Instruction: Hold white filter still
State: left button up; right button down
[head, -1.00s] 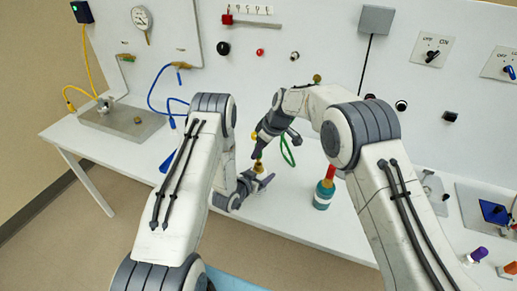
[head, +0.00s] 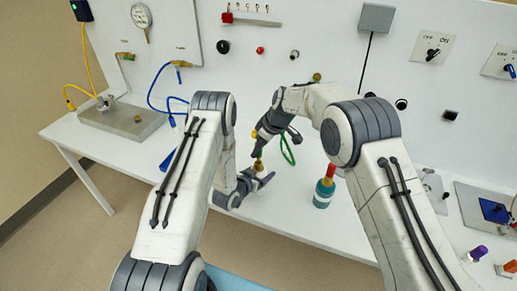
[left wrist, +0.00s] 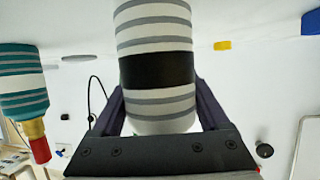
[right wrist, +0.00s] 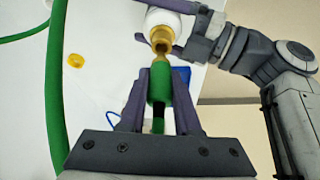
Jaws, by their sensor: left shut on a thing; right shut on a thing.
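The white filter (left wrist: 155,108), a cylinder with grey stripes and a black band, is between the fingers of my left gripper (left wrist: 160,112), which is shut on it. In the head view my left gripper (head: 262,182) is just above the bench and mostly hides the filter. My right gripper (right wrist: 160,80) is shut on the green hose end (right wrist: 160,88). It is directly above the left gripper in the head view (head: 258,150). A brass fitting (right wrist: 160,38) on the filter (right wrist: 170,20) lines up with the hose end. I cannot tell whether they are fully joined.
A teal bottle (head: 323,197) with a red top stands to the right on the bench and shows in the left wrist view (left wrist: 22,85). A yellow cap (right wrist: 75,60) lies nearby. The green hose (head: 287,150) loops behind. A blue hose (head: 152,98) hangs at left.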

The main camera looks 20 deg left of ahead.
aim_at(258, 155)
jog(key=shift+f, duration=1.5)
jog(key=c, duration=0.5)
grip_release()
jog(key=shift+c, duration=0.2)
jog(key=v, duration=1.2)
